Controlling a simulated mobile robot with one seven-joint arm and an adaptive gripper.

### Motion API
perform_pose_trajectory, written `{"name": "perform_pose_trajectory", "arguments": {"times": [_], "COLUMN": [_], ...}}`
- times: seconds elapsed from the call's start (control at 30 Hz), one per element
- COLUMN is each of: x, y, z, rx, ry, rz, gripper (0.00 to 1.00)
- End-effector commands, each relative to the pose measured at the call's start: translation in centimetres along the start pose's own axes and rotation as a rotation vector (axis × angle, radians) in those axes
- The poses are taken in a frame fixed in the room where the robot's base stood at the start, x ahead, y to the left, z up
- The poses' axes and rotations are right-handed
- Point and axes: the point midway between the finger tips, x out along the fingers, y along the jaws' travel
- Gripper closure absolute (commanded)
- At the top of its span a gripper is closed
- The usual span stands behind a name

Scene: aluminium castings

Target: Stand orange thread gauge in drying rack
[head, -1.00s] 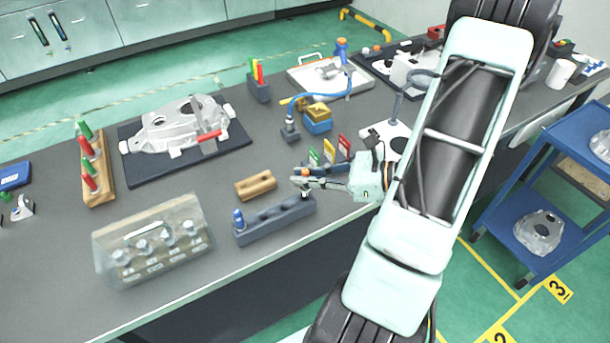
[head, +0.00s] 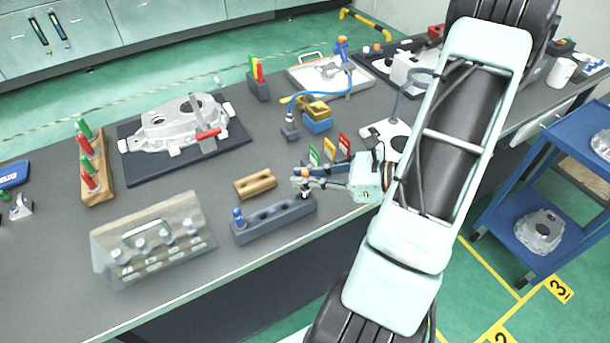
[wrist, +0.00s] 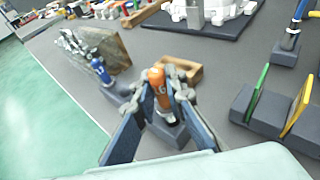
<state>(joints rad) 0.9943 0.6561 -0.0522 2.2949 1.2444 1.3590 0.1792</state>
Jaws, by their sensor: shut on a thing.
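The orange thread gauge (wrist: 158,82) stands close to upright between the fingertips of my gripper (wrist: 170,86) in the wrist view. A blue gauge (head: 238,217) stands in the rack's left end. The holes between look empty.
A wooden block (head: 256,184) lies just behind the rack. A clear-fronted case (head: 150,240) stands to its left. A holder with green, yellow and red tags (head: 330,151) is close behind my gripper. The table's front edge is near the rack.

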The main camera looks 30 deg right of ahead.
Motion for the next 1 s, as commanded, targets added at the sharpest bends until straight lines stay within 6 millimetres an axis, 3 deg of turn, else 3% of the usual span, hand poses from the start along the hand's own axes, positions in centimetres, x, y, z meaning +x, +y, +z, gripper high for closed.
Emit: {"name": "perform_pose_trajectory", "arguments": {"times": [1.0], "x": [0.8], "y": [0.0], "z": [-2.5], "rx": [0.000], "ry": [0.000], "rz": [0.000], "gripper": [1.00]}}
